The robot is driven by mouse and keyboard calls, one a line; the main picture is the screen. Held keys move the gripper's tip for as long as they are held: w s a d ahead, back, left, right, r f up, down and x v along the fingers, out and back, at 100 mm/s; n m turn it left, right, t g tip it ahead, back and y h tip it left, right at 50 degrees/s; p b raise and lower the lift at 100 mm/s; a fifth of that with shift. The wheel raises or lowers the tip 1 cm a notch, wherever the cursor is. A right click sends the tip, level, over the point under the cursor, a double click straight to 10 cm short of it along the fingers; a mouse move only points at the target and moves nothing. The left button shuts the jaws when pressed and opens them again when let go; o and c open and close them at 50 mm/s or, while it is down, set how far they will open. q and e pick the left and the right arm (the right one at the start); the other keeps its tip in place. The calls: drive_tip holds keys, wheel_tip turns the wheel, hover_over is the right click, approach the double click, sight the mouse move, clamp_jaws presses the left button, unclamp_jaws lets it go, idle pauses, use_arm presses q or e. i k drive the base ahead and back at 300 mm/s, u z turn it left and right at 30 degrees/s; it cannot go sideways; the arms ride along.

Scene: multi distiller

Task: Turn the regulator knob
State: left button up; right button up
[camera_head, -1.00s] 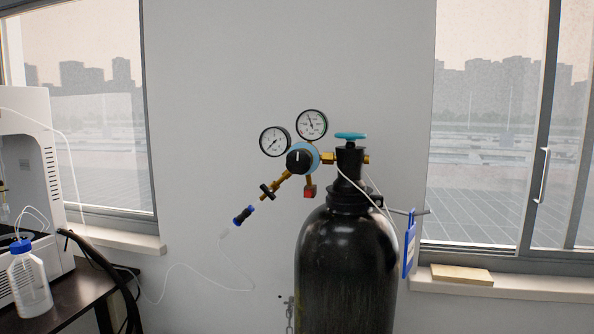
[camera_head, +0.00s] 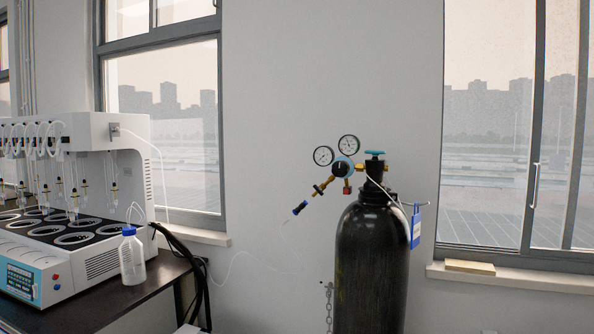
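The regulator knob (camera_head: 339,169) is a black round knob at the front of the brass and blue regulator (camera_head: 345,161), right of centre in the head view. Two round gauges sit above it, a left gauge (camera_head: 323,156) and a right gauge (camera_head: 348,145). The regulator is fixed to the valve of a tall black gas cylinder (camera_head: 371,265), which has a teal handwheel (camera_head: 375,153) on top. Neither of my grippers shows in the view.
A white distiller (camera_head: 100,265) stands on a dark table (camera_head: 140,290) at the left, with a blue-capped bottle (camera_head: 131,258) near the table's right end. A thin tube hangs between table and regulator. A chain (camera_head: 328,305) hangs beside the cylinder. Windows flank the wall.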

sight(340, 169)
drive_tip(key=u, duration=0.6)
drive_tip(key=i, duration=0.8)
drive_tip(key=u, duration=0.15)
